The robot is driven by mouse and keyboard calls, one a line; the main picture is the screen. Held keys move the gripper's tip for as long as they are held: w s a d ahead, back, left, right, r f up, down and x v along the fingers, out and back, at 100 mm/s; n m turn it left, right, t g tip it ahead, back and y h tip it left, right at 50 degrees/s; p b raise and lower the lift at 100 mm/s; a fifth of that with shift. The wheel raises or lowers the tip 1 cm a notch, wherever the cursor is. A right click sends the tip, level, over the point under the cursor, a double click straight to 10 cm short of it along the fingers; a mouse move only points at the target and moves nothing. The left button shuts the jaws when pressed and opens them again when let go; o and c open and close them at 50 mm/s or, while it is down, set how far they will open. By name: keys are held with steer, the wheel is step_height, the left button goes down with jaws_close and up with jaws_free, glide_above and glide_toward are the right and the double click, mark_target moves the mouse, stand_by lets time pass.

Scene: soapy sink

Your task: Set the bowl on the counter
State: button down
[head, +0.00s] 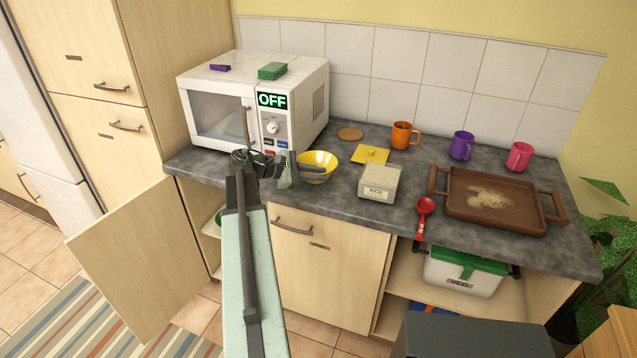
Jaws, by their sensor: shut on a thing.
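A yellow bowl (321,160) is upright at the front of the dark grey counter (338,205), just right of the microwave. My gripper (307,167) reaches in from the left and is shut on the bowl's near left side. The fingers hide part of the rim. The bowl is over the counter, close to its surface; I cannot tell whether its base touches.
The microwave (223,115) stands to the left. A rice container (379,183), a yellow square (371,154) and an orange mug (403,135) are to the right. Further right are a red scoop (424,212) and a brown tray (497,225). A cabinet door (143,260) hangs open below.

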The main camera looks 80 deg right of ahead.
steer(key=shift+s+d, duration=0.1)
steer(key=shift+d, duration=0.25)
steer(key=f+b, duration=0.4)
steer(key=shift+s+d, duration=0.1)
steer(key=shift+d, duration=0.1)
steer(key=shift+r, duration=0.25)
steer(key=shift+f, duration=0.2)
steer(key=c, duration=1.4)
jaws_free()
steer(key=shift+r, duration=0.15)
